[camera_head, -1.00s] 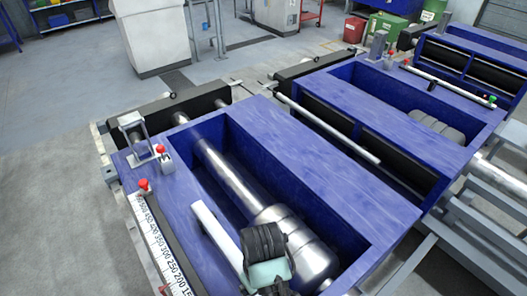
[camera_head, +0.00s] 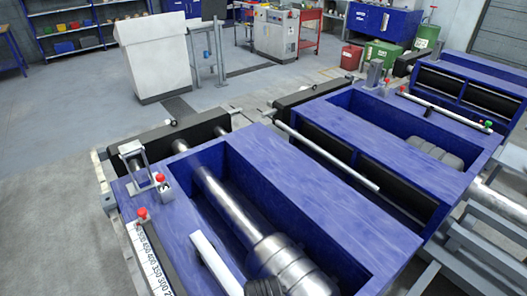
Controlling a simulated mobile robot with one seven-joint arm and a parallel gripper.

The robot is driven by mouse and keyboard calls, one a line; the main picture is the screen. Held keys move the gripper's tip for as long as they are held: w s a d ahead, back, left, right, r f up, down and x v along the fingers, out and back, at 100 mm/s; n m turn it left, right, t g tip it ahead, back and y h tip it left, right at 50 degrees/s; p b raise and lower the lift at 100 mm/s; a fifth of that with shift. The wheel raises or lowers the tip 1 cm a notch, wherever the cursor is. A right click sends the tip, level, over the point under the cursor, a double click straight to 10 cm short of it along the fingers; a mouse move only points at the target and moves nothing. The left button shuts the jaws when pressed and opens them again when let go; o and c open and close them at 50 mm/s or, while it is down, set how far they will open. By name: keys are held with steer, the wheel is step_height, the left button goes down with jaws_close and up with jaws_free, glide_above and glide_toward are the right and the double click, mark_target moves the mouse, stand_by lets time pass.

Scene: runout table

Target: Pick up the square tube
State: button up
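A pale, straight-sided bar (camera_head: 215,262), which looks like the square tube, lies at the near-left side of the front blue machine's trough. A dark ribbed piece at the bottom edge, right beside the bar, appears to be part of my arm. My gripper's fingers are not visible, so I cannot tell whether anything touches the bar.
The front blue machine (camera_head: 330,215) has a trough holding a shiny metal roller (camera_head: 222,205). Red buttons (camera_head: 160,177) and a white scale (camera_head: 150,262) are at its left. A grey rod (camera_head: 330,158) lies along the machine behind. Open floor (camera_head: 50,130) is at the left.

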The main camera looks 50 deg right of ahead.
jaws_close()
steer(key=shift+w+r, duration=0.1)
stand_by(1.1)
